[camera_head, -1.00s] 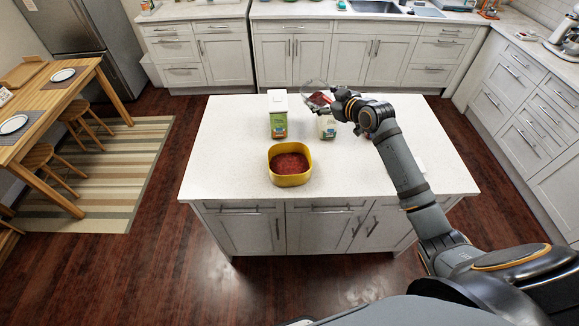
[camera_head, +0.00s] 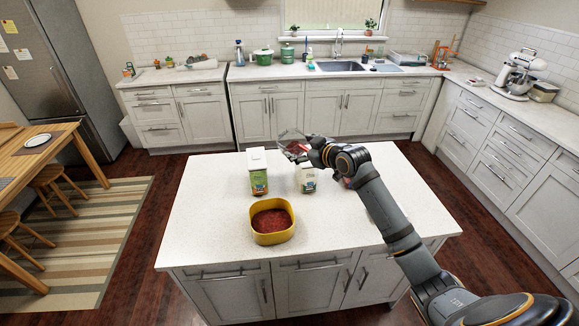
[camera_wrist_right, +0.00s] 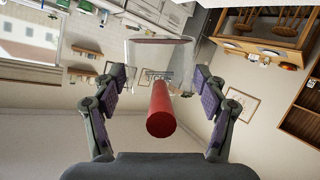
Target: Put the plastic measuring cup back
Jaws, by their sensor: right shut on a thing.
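The measuring cup (camera_head: 289,136) is clear plastic with a red handle. My right gripper (camera_head: 308,151) holds it by the handle in the air above the far part of the white island (camera_head: 200,215). In the right wrist view the red handle (camera_wrist_right: 161,112) lies between the fingers of the right gripper (camera_wrist_right: 163,82), and the clear cup (camera_wrist_right: 160,52) shows beyond it. The cup looks see-through, and I cannot tell whether anything is in it. My left gripper is out of view.
A yellow tub (camera_head: 272,237) of dark red stuff stands on the island. A white-green carton (camera_head: 258,173) and a smaller white-green container (camera_head: 306,180) stand behind it. The back counter (camera_head: 300,71) holds a sink (camera_head: 341,67) and a green pot (camera_head: 264,56). A stand mixer (camera_head: 520,73) is at right.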

